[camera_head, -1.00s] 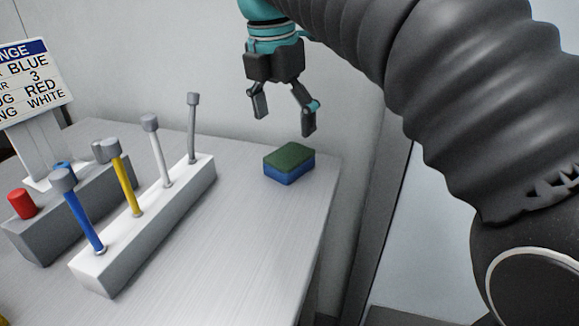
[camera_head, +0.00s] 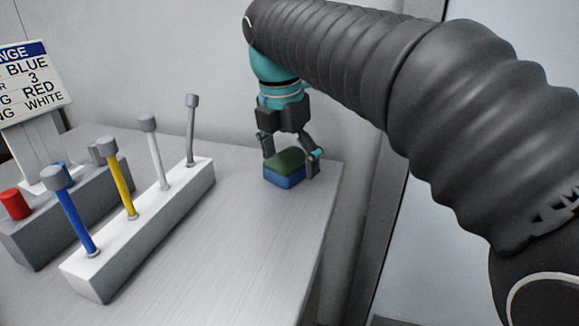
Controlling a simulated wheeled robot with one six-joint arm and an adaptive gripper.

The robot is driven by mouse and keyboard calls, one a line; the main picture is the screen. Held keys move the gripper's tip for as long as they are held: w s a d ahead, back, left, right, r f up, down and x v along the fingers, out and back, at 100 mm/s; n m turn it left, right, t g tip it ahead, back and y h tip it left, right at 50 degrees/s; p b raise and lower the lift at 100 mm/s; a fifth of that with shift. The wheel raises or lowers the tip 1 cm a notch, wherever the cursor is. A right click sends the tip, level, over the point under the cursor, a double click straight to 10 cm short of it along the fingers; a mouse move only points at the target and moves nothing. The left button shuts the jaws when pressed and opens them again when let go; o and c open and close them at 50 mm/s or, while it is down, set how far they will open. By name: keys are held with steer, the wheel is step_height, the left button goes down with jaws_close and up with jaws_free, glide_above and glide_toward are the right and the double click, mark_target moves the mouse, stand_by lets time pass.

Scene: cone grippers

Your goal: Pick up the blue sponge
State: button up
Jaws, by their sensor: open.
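The sponge (camera_head: 284,175) lies on the grey table (camera_head: 215,245) near its right edge, with a blue lower layer and a dark green top. My gripper (camera_head: 291,165) points down over it with its jaws open. One finger is at the sponge's left far side and the other at its right side. The fingers look lowered to about the sponge's height. Whether either finger touches it I cannot tell.
A white block (camera_head: 135,230) holds upright blue, yellow, white and grey rods left of the sponge. A grey block with a red peg (camera_head: 15,204) and a lettered sign (camera_head: 34,85) stand farther left. A wall is close behind.

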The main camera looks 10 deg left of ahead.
mark_target(290, 158)
steer(key=shift+f, duration=0.25)
stand_by(0.5)
steer(key=c, duration=0.9)
steer(key=shift+o, duration=0.2)
steer(key=shift+r, duration=0.1)
step_height(290, 158, up, 10)
steer(key=p, duration=0.2)
steer(key=shift+r+p, duration=0.2)
steer(key=shift+p, duration=0.15)
